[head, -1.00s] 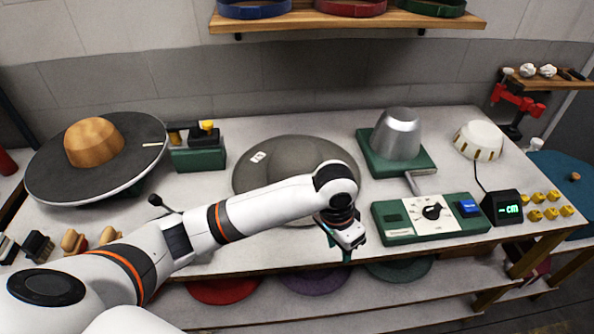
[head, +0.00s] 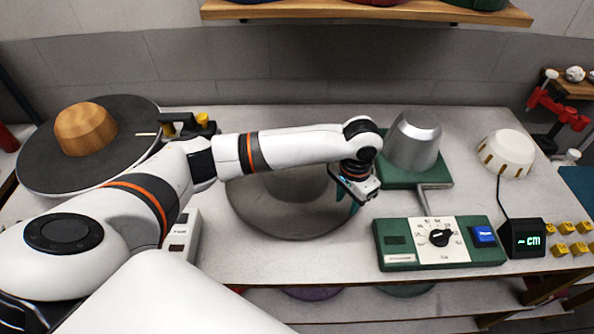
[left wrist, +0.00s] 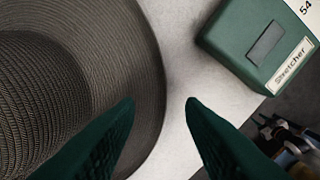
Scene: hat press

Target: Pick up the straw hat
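The straw hat (head: 290,212) is grey-brown with a wide round brim and lies on the white table in the middle. My left arm hides part of its crown and far brim in the head view. In the left wrist view the woven hat (left wrist: 95,60) fills the left side. My left gripper (head: 347,200) is at the right edge of the brim. Its two green fingers (left wrist: 160,105) are apart, with bare table and the brim's edge showing between them. The left finger overlaps the brim in the picture; I cannot tell whether it touches. My right gripper is not in view.
A green stretcher box (head: 440,243) with a dial stands right of the hat, close to my left gripper. Behind it is a metal block (head: 413,142) on a green base. A wooden block (head: 84,129) sits on a dark disc (head: 40,165) at the left.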

